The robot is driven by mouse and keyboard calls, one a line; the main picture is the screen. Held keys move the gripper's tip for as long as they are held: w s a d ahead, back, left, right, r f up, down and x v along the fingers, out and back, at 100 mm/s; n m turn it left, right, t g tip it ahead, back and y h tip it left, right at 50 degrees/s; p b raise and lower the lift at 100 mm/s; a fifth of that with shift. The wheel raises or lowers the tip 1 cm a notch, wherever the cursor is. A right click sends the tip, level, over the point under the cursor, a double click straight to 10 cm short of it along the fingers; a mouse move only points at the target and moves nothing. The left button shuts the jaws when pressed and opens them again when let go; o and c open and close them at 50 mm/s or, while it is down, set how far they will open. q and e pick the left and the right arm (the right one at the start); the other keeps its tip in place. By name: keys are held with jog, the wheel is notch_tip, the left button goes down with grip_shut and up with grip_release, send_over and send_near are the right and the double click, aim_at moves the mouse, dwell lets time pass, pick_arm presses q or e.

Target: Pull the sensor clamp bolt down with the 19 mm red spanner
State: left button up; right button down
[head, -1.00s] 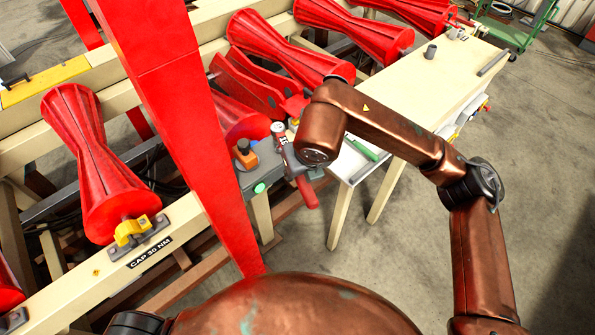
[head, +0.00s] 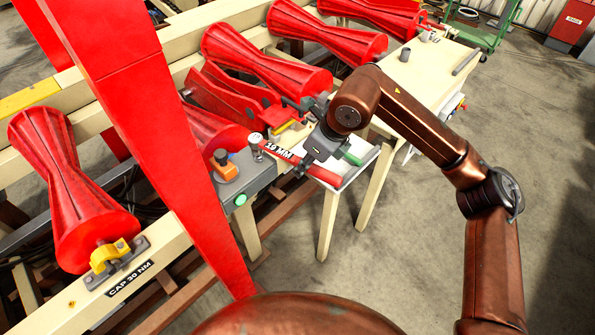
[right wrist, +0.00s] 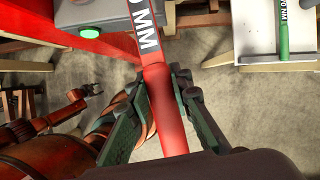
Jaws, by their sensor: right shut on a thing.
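The red spanner (head: 297,163), marked 19 MM, lies roughly level, its head end at the left by a small grey post (head: 257,153) on the grey box. I cannot tell whether its jaw sits around a bolt there. My right gripper (head: 318,158) is shut on its handle; in the right wrist view the fingers (right wrist: 160,103) stand on both sides of the red handle (right wrist: 168,115). The spanner's head is out of the wrist view. The sensor clamp bolt is not clearly distinguishable. My left gripper is not in view.
The grey box (head: 255,178) bears a green button (head: 241,200). A red upright beam (head: 165,135) stands close on the left. A white tray (head: 345,172) with a green tool (right wrist: 283,38) is behind the gripper. Red rollers (head: 265,62) line the back.

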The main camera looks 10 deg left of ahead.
jog(key=w+n, duration=0.1)
jog(key=w+d, duration=0.1)
jog(key=w+n+g, duration=0.1)
jog(key=shift+d+f+n, duration=0.2)
jog(key=shift+f+n, duration=0.1)
jog(key=shift+f, duration=0.1)
dwell(0.5)
jog(key=shift+f+b, duration=0.7)
jog(key=shift+f, duration=0.15)
jog(key=s+a+m+t+b, duration=0.1)
jog(key=s+a+m+b, duration=0.2)
jog(key=s+m, duration=0.2)
jog(key=shift+s+a+t+h, duration=0.3)
jog(key=shift+s+t, duration=0.1)
jog(key=shift+s, duration=0.2)
dwell(1.4)
